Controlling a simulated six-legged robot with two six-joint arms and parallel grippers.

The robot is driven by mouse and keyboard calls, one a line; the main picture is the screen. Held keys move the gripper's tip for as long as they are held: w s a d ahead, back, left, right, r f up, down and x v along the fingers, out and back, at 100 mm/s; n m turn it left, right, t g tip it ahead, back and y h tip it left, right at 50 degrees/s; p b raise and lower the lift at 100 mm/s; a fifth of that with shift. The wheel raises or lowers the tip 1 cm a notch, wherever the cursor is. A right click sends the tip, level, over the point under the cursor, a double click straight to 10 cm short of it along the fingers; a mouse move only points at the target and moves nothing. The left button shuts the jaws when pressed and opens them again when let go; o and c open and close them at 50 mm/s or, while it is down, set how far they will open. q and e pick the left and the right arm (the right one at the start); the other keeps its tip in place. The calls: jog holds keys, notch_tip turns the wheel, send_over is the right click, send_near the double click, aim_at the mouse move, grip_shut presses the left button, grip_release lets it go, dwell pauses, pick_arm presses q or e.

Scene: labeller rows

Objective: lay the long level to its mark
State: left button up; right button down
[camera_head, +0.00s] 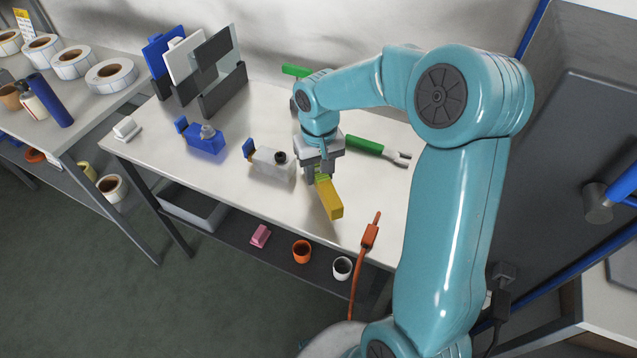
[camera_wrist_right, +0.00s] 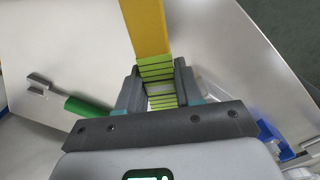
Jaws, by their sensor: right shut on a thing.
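The long level is a yellow bar (camera_head: 330,198) with a green, dark-striped section. My right gripper (camera_head: 316,172) is shut on that section over the white table. The yellow end points toward the table's front edge. In the right wrist view the yellow part of the level (camera_wrist_right: 147,28) runs away from the jaws, with the striped section between the fingers (camera_wrist_right: 158,88). I cannot tell whether the level touches the tabletop. I cannot make out its mark in either view. My left gripper is not in view.
A green-handled wrench (camera_head: 365,145) lies behind the gripper. A grey-white device (camera_head: 271,163) and a blue one (camera_head: 203,138) stand to its left. An orange-handled tool (camera_head: 370,236) lies at the front edge. Panels in a rack (camera_head: 222,90) stand at the back left.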

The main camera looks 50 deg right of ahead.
jog(key=shift+f, duration=2.15)
jog(key=shift+f+b, duration=0.15)
jog(key=shift+b, duration=0.25)
jog(key=c, duration=0.7)
grip_release()
jog(key=shift+c, duration=0.2)
